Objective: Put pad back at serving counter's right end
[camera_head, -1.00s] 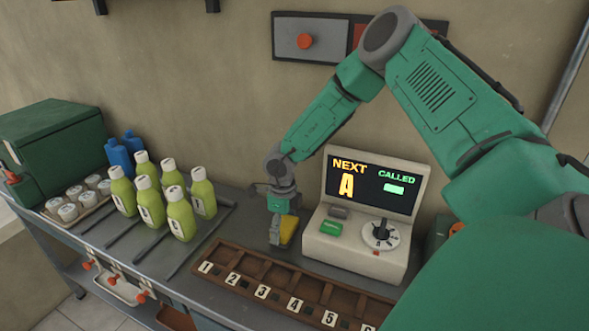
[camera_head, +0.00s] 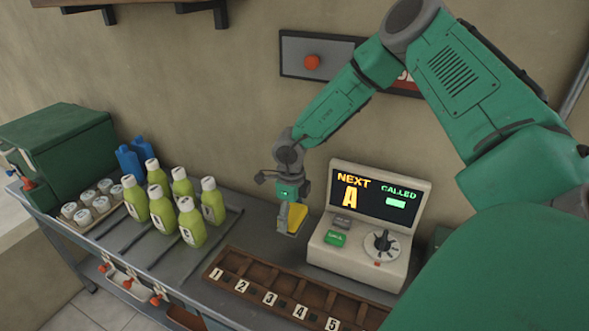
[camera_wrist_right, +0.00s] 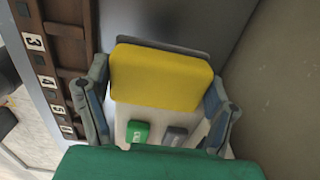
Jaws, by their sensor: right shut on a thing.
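A yellow pad (camera_head: 297,218) with a grey edge is in my right gripper (camera_head: 287,214), just left of the display console on the counter. In the right wrist view the yellow pad (camera_wrist_right: 160,78) sits between the two fingers of the right gripper (camera_wrist_right: 160,105). The gripper is shut on it. The pad looks at or just above the counter top; I cannot tell whether it touches. The serving counter (camera_head: 255,232) is grey and runs along the wall. My left gripper is not in view.
The console (camera_head: 365,225) with screen, buttons and dial stands close right of the pad. A brown numbered rack (camera_head: 290,290) lies in front. Several green bottles (camera_head: 190,222), blue bottles (camera_head: 128,162), capped jars (camera_head: 85,215) and a green cooler box (camera_head: 70,150) stand left.

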